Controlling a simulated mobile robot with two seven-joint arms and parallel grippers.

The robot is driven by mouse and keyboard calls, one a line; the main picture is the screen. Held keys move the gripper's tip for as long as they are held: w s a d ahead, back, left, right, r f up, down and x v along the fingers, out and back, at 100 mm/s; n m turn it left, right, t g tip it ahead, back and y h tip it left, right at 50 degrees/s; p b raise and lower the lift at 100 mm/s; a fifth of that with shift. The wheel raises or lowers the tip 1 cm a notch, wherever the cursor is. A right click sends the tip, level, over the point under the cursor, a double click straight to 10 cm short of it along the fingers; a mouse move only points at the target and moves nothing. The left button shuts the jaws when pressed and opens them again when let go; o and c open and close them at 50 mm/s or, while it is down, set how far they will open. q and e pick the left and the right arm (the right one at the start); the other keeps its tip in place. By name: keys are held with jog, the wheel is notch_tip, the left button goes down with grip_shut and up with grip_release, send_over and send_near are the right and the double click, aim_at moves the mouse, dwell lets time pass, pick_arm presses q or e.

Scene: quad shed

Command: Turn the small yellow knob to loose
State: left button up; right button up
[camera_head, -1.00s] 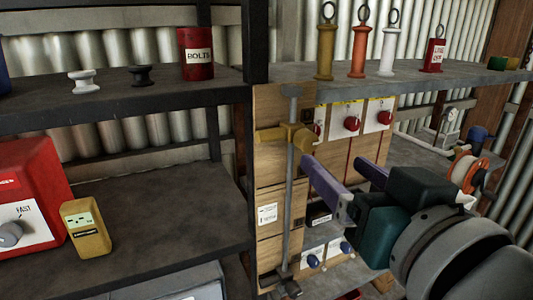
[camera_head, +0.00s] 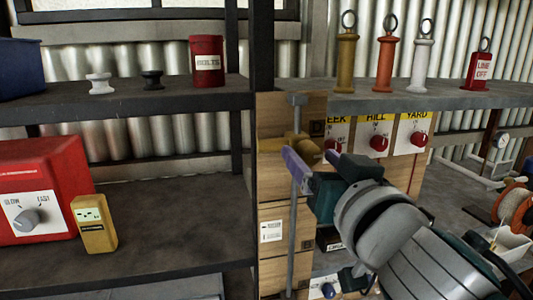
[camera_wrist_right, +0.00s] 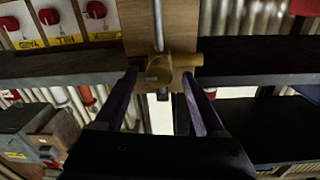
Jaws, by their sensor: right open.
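A yellow clamp-like fitting (camera_head: 303,143) sits on a thin upright grey rod in front of a wooden panel. In the right wrist view, the rounded yellow knob (camera_wrist_right: 159,75) faces the camera, with a short yellow bar (camera_wrist_right: 189,59) sticking out to the right. My right gripper (camera_head: 310,155) is open, its two purple fingers pointing at the fitting. In the right wrist view, the fingers (camera_wrist_right: 160,80) stand on either side of the knob, with gaps visible. The near finger hides part of the fitting in the head view. My left gripper is out of view.
Red knobs on white plates (camera_head: 379,142) are right of the rod. A shelf (camera_head: 450,97) above holds several ringed pins and a red tin. A red box with a dial (camera_head: 35,190) and a yellow meter (camera_head: 93,222) stand on the lower left shelf.

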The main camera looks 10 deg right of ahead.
jog(key=shift+w, duration=0.45)
jog(key=shift+c, duration=0.2)
grip_shut()
